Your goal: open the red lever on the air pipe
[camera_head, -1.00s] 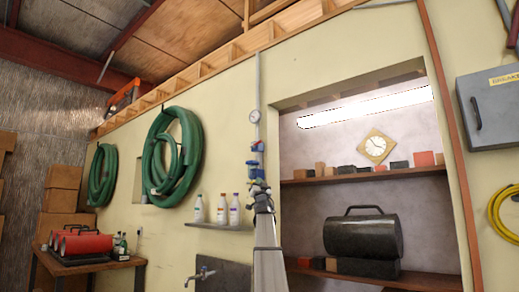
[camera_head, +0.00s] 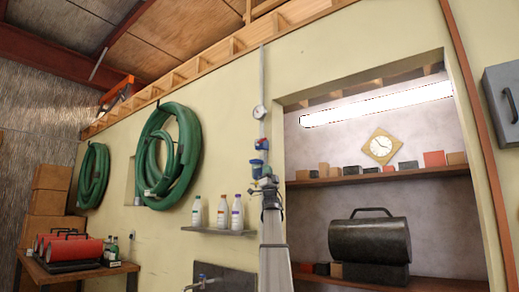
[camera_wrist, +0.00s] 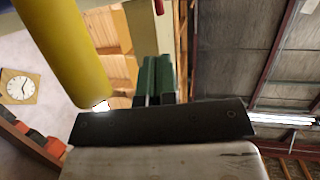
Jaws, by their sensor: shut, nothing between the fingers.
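The grey air pipe (camera_head: 262,75) runs down the yellowish wall, with a round gauge (camera_head: 260,112) on it. Below the gauge is a small blue and red fitting (camera_head: 261,144), with a blue body (camera_head: 257,168) under it. The red lever is too small to make out for sure among these parts. My gripper (camera_head: 266,183) is raised just below the blue body in the head view; I cannot tell whether it touches. In the wrist view my gripper's greenish fingers (camera_wrist: 154,62) are together and empty. A small red piece (camera_wrist: 159,7) shows beyond their tips.
A yellow rounded shape (camera_wrist: 62,50) is close on the left in the wrist view. A shelf with several bottles (camera_head: 222,213) is left of my arm. Green hoses (camera_head: 186,145) hang farther left. A recess with shelves (camera_head: 375,175) opens on the right.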

